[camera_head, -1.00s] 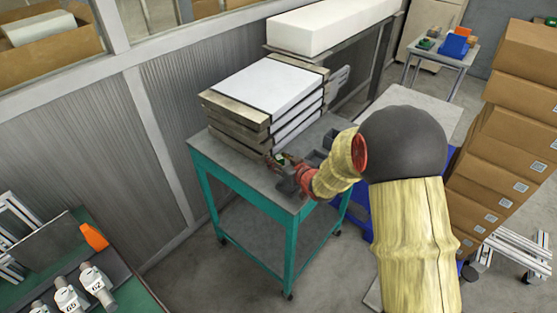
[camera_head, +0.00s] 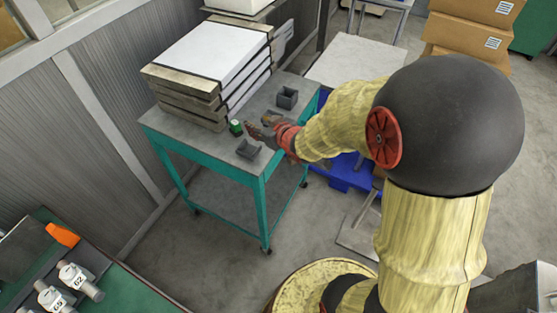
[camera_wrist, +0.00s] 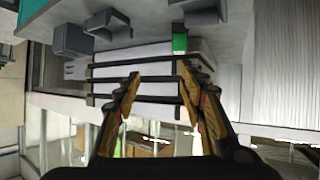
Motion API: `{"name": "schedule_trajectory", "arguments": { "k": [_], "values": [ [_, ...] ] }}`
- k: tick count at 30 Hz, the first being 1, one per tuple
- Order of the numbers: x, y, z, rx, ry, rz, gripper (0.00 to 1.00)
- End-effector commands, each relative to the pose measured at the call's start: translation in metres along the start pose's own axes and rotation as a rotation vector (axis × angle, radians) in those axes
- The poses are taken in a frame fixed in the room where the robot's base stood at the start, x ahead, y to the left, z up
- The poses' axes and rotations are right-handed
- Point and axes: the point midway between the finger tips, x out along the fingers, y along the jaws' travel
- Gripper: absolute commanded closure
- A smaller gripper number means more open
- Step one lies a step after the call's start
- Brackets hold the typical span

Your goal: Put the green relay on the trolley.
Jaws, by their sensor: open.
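The green relay (camera_head: 236,127) is a small green block on the grey top of the teal-framed trolley (camera_head: 215,150), close beside a stack of white panels. It also shows in the wrist view (camera_wrist: 180,42), beyond my fingertips. My gripper (camera_head: 254,131) is just right of the relay in the head view. In the wrist view my gripper (camera_wrist: 157,82) has its two fingers spread with nothing between them. The relay looks apart from the fingers. Its underside is hidden.
The panel stack (camera_head: 210,60) fills the trolley's rear left. Small grey bins stand near the relay, one in front (camera_head: 248,149) and one behind (camera_head: 287,97). A grey-topped table (camera_head: 350,60) stands behind. A green bench (camera_head: 125,290) is at lower left.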

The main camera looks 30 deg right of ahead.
Motion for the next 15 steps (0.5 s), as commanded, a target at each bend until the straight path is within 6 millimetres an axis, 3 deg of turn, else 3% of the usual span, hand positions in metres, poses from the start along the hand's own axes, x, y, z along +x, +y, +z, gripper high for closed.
{"name": "schedule_trajectory", "arguments": {
  "k": [1, 3, 7, 11, 15],
  "values": [
    [-0.018, 0.005, -0.017, -0.008, -0.024, 0.042, 0.59],
    [-0.044, 0.011, -0.027, -0.005, -0.084, 0.098, 0.59],
    [-0.102, 0.010, -0.036, 0.025, -0.197, 0.166, 0.59],
    [-0.167, -0.006, -0.032, 0.074, -0.314, 0.183, 0.59],
    [-0.235, -0.037, -0.016, 0.125, -0.434, 0.144, 0.59]
  ]
}}
